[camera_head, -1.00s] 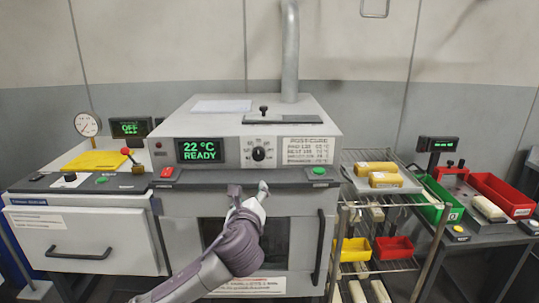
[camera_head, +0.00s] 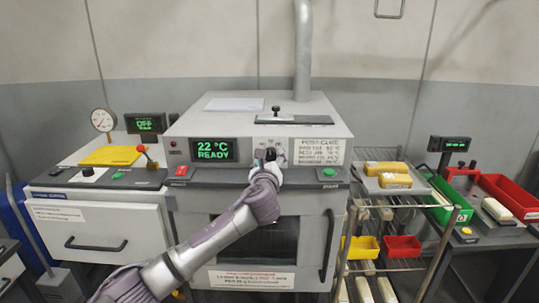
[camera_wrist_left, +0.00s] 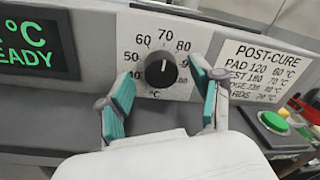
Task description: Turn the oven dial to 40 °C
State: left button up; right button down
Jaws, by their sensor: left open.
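The oven dial (camera_wrist_left: 160,71) is a round black knob on a white plate with numbers from 40 at lower left, over 70 at the top, to 90 at right. Its pale mark appears to point up, near 70. My left gripper (camera_wrist_left: 162,78) is open, with one teal finger on each side of the dial; I cannot tell whether either touches it. In the head view the left gripper (camera_head: 264,161) largely covers the dial plate. The oven display (camera_head: 212,150) reads 22 °C READY. My right gripper is not in view.
A post-cure chart (camera_head: 318,151) is right of the dial. A red button (camera_head: 181,171) and a green button (camera_head: 329,172) sit on the ledge below the panel. A rack (camera_head: 390,225) with yellow and red bins stands at right. A drawer unit (camera_head: 95,228) stands at left.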

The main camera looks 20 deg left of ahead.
pick_arm(q)
jog(key=shift+w+a, duration=0.15)
jog(key=shift+w, duration=0.5)
jog(key=c, duration=1.1)
jog(key=shift+c, duration=0.2)
